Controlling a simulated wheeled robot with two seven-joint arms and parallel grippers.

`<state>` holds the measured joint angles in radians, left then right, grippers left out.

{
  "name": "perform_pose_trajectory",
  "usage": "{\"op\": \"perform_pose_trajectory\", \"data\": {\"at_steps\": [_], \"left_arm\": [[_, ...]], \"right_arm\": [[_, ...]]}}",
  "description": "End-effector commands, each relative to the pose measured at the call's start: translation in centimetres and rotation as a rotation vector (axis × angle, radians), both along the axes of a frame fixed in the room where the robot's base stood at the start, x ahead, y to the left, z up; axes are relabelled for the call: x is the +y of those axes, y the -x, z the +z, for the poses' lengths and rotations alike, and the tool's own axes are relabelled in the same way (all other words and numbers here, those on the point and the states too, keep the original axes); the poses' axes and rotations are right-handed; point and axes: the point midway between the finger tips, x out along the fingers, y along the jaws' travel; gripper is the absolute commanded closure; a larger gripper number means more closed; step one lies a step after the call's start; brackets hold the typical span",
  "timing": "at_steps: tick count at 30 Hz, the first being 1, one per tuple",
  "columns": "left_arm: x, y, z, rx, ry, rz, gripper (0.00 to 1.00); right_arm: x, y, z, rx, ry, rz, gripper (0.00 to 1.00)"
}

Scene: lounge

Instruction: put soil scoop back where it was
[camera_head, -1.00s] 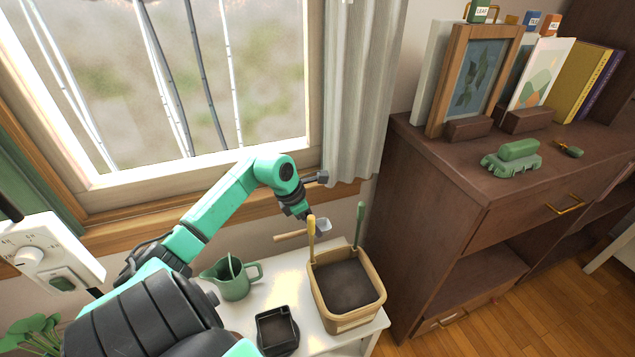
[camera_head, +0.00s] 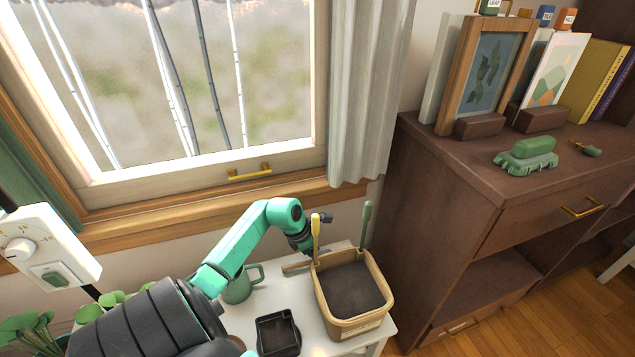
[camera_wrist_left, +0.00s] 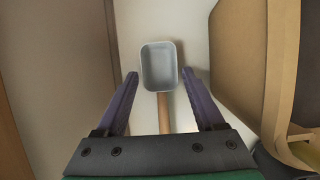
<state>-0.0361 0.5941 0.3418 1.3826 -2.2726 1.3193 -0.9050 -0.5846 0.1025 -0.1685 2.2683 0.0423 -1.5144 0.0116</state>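The soil scoop has a grey-white square pan (camera_wrist_left: 158,66) and a wooden handle (camera_head: 297,266). It lies low at the back of the white table, behind the planter box (camera_head: 378,296). In the left wrist view the pan sits between my left gripper's fingertips (camera_wrist_left: 160,76), with a gap on each side, and the handle runs back between the fingers. The fingers are spread. In the head view the left gripper (camera_head: 303,246) is partly hidden behind a yellow-handled tool, and the scoop's pan is hidden. My right gripper is out of view.
The tan planter holds soil, with a yellow-handled tool (camera_head: 315,235) and a green-handled tool (camera_head: 366,222) upright at its back. A green jug (camera_head: 241,287) and a black tray (camera_head: 278,333) stand left of it. A brown cabinet (camera_head: 430,210) is at right, the window sill behind.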

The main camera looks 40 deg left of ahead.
Motion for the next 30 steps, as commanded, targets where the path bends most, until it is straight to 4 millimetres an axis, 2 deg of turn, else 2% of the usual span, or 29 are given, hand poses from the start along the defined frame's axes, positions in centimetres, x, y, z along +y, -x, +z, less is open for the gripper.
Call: {"op": "perform_pose_trajectory", "data": {"at_steps": [13,17,24,27,30], "left_arm": [[0.1,0.1,0.6,0.001,0.000,0.000,0.14],[0.6,1.0,3.1,0.002,-0.006,-0.003,0.14],[1.7,3.1,8.9,0.003,-0.004,-0.002,0.14],[1.9,3.7,10.5,0.002,-0.001,-0.001,0.14],[2.0,4.0,11.3,0.001,0.000,-0.001,0.14]], "right_arm": [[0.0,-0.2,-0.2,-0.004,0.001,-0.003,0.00],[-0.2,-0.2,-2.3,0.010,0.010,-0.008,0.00],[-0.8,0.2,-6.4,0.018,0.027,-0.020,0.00],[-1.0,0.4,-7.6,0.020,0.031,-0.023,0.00],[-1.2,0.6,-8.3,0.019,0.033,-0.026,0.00]]}}
